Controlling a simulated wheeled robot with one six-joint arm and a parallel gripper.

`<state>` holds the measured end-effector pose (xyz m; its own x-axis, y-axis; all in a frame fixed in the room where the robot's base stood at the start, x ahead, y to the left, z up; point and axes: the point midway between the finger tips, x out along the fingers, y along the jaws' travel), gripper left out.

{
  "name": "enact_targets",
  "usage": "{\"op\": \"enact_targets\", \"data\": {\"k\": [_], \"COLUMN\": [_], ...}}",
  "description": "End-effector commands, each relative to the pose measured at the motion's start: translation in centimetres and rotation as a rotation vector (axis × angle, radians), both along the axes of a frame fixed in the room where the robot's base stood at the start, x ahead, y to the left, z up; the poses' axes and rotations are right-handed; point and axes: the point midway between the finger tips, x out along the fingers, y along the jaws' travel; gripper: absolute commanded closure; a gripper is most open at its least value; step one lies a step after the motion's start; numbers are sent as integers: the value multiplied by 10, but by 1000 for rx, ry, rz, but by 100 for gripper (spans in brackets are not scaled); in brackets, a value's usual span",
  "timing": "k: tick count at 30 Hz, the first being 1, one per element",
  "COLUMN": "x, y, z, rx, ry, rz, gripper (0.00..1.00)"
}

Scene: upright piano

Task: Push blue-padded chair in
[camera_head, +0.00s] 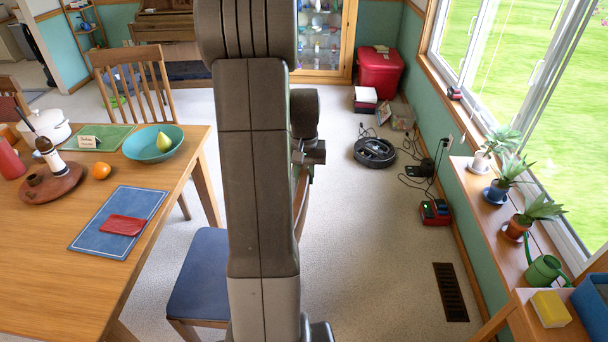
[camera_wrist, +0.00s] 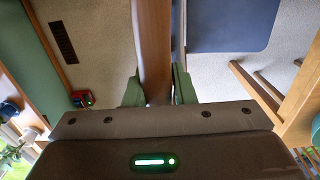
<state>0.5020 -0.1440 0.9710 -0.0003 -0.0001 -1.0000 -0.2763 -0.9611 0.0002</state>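The blue-padded chair (camera_head: 199,275) stands at the right side of the wooden table (camera_head: 172,215), its seat apart from the table edge in the head view. My arm hides most of its backrest; a curved wooden piece shows just right of the arm. In the wrist view the blue seat (camera_wrist: 232,22) is at upper right, and the wooden backrest (camera_wrist: 154,45) runs between the green fingers of my gripper (camera_wrist: 158,92). The fingers appear closed against both sides of the wood. My gripper's fingertips are hidden in the head view.
Another wooden chair (camera_head: 137,82) stands at the table's far side. A robot vacuum (camera_head: 374,152), a red charger (camera_head: 434,211) and cables lie by the right wall. A plant shelf (camera_head: 492,215) runs under the window. The floor right of my arm is mostly clear.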

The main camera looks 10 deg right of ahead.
Motion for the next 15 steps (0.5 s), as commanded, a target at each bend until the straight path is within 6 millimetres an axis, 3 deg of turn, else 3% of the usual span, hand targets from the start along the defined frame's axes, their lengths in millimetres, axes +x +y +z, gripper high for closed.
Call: {"op": "enact_targets", "data": {"k": [2, 9, 15], "x": [0, 1, 8], "y": [0, 3, 29], "z": [0, 0, 0], "rx": [0, 0, 2], "ry": [0, 0, -1], "rz": [0, 1, 4], "gripper": [100, 100, 100]}}
